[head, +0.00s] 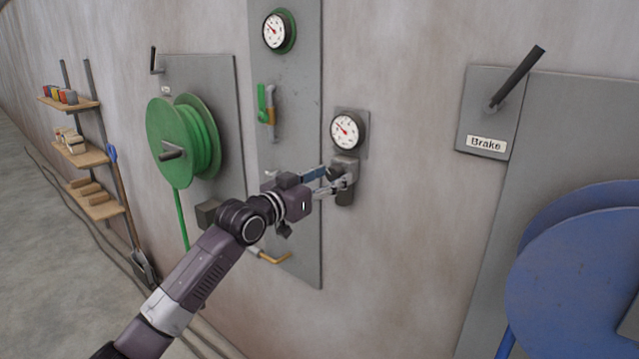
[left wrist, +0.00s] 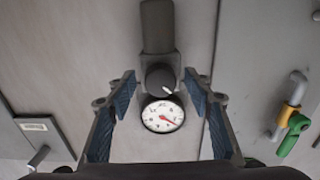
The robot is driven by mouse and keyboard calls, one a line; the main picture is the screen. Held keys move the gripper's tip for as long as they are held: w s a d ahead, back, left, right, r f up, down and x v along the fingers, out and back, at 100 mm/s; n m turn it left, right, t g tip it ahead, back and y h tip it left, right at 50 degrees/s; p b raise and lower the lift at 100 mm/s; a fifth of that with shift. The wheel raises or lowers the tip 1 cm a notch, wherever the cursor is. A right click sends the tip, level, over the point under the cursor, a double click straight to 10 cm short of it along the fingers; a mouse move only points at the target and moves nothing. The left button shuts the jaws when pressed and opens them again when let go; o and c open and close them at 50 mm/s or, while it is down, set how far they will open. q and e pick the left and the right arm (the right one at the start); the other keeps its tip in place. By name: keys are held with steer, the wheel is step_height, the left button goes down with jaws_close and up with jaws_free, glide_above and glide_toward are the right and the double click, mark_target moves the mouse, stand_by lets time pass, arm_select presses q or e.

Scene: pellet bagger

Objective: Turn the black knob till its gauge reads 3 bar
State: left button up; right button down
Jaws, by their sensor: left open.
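The black knob (left wrist: 160,77) is round with a white mark on its rim, and sits between the fingers of my left gripper (left wrist: 160,84) in the left wrist view. The fingers are open, one on each side, with a gap to the knob. In the head view the left gripper (head: 341,179) is at the grey fitting below the white gauge (head: 347,130), and its fingers largely hide the knob. The gauge also shows in the left wrist view (left wrist: 162,116), inverted, with a red needle; its figures are too small to read surely. My right gripper is out of view.
A grey panel left of the gauge carries another gauge (head: 274,31) with a green rim and a green-handled valve (head: 264,104). A green hose reel (head: 184,138) is further left. A brake lever (head: 517,78) and blue reel (head: 577,270) are at right.

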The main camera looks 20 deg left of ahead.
arm_select(q)
steer(key=v, duration=1.1)
steer(key=shift+s, duration=0.35)
steer(key=shift+a, duration=0.1)
steer(key=shift+f, duration=0.1)
